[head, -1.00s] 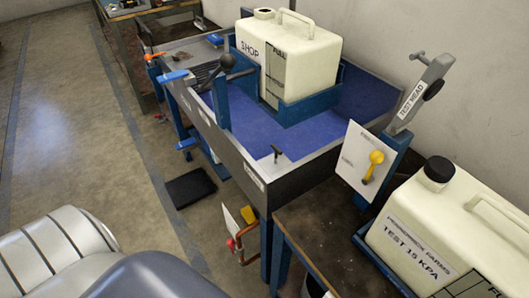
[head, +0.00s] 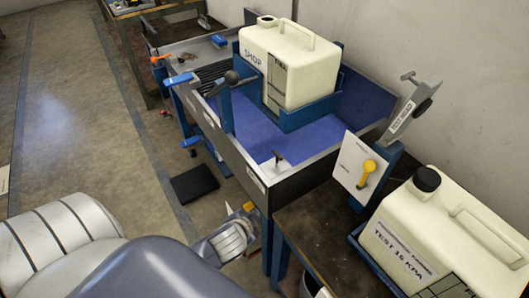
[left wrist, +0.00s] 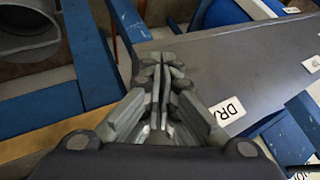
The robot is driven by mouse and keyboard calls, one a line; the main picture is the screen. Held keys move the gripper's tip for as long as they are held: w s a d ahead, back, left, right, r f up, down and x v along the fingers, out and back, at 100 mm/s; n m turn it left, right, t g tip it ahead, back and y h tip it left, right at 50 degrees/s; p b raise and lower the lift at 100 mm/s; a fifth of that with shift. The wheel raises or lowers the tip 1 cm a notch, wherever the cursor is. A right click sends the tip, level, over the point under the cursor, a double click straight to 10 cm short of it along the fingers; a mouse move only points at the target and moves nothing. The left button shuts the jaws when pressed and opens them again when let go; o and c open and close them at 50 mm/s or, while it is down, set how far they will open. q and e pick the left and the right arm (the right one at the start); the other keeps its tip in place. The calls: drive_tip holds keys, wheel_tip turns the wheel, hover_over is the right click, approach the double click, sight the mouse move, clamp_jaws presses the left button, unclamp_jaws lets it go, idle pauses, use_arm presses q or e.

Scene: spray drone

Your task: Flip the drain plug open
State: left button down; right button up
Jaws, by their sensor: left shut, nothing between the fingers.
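In the head view a small black T-shaped handle (head: 278,157) stands at the near end of the blue-lined basin (head: 313,168). I cannot tell whether it is the drain plug. A yellow piece (head: 249,206) shows below the basin's near corner, partly hidden by my left arm. In the left wrist view my left gripper (left wrist: 160,68) is shut and empty, with its fingertips close to the basin's grey side in the picture. My right gripper is not in view.
A cream jug (head: 289,62) stands in a blue holder in the basin. Another jug (head: 420,235) stands on the dark bench (head: 310,225) at right. A white panel with a yellow lever (head: 367,170) stands between them. A black mat (head: 194,184) lies on the floor.

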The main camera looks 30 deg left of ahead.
use_arm(q)
drive_tip(key=w+r+m+t, duration=0.3)
drive_tip(key=w+r+t, duration=0.15)
drive_tip(key=r, duration=0.65)
drive_tip(key=w+r+m+t, duration=0.3)
drive_tip(key=w+r, duration=0.2)
drive_tip(key=r, duration=0.6)
drive_tip(key=d+r+m+g+h+p, duration=0.1)
drive_tip(key=d+r+m+h, duration=0.2)
drive_tip(key=d+m+h, duration=0.5)
drive_tip(key=d+r+m+g+h, duration=0.15)
drive_tip(key=r+m+h, duration=0.35)
drive_tip(key=m, duration=0.7)
drive_tip(key=s+a+f+m+g+y, duration=0.1)
drive_tip(key=a+f+m+g+y, duration=0.2)
drive_tip(key=a, duration=0.5)
drive_tip(key=s+a+f+m+g+y, duration=0.2)
drive_tip(key=a+f+m+y, duration=0.2)
drive_tip(key=a+f+m, duration=0.2)
drive_tip(key=shift+a+f+m+g, duration=0.3)
drive_tip(key=shift+a+f+g, duration=0.15)
drive_tip(key=shift+a, duration=0.55)
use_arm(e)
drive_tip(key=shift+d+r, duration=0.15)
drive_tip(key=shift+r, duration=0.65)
